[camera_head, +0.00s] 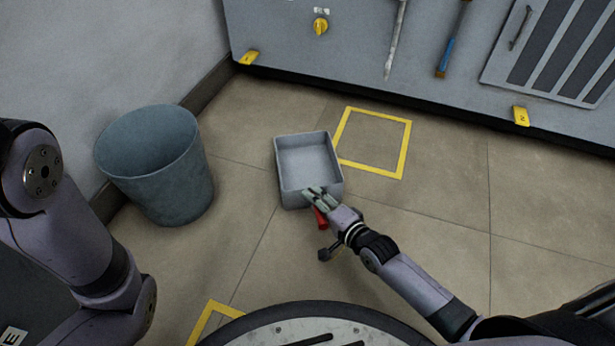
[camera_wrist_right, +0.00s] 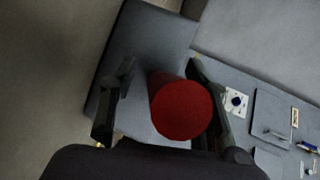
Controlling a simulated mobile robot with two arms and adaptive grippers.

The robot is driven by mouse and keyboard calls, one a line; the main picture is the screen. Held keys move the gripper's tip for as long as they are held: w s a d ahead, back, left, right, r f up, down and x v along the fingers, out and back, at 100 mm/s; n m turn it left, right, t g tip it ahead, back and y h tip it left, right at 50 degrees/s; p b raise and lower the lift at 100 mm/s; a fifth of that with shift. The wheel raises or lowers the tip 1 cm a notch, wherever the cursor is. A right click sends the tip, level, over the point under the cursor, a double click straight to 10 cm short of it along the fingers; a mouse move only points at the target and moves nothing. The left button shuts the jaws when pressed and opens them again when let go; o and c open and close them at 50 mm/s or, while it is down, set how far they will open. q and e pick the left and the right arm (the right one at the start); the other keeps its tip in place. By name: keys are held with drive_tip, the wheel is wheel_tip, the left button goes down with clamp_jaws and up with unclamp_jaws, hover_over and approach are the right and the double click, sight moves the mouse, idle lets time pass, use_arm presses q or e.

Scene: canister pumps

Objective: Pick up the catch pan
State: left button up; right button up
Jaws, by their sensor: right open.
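The catch pan (camera_head: 306,160) is a grey, square, open tray on the floor in the middle of the head view. A red handle (camera_head: 320,217) sticks out from its near side. My right gripper (camera_head: 318,197) is at the pan's near edge, over the handle. In the right wrist view its open fingers (camera_wrist_right: 160,103) stand on either side of the round red handle end (camera_wrist_right: 181,105), with the grey pan (camera_wrist_right: 150,35) behind. I cannot tell whether the fingers touch the handle. My left arm shows at the left, but its gripper is out of view.
A grey-blue bin (camera_head: 160,170) stands left of the pan near the wall. A yellow floor square (camera_head: 405,150) lies to the right and behind it. A grey cabinet (camera_head: 350,50) closes off the back. The floor right of my arm is clear.

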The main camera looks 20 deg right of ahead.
drive_tip(key=shift+c, duration=0.6)
clamp_jaws()
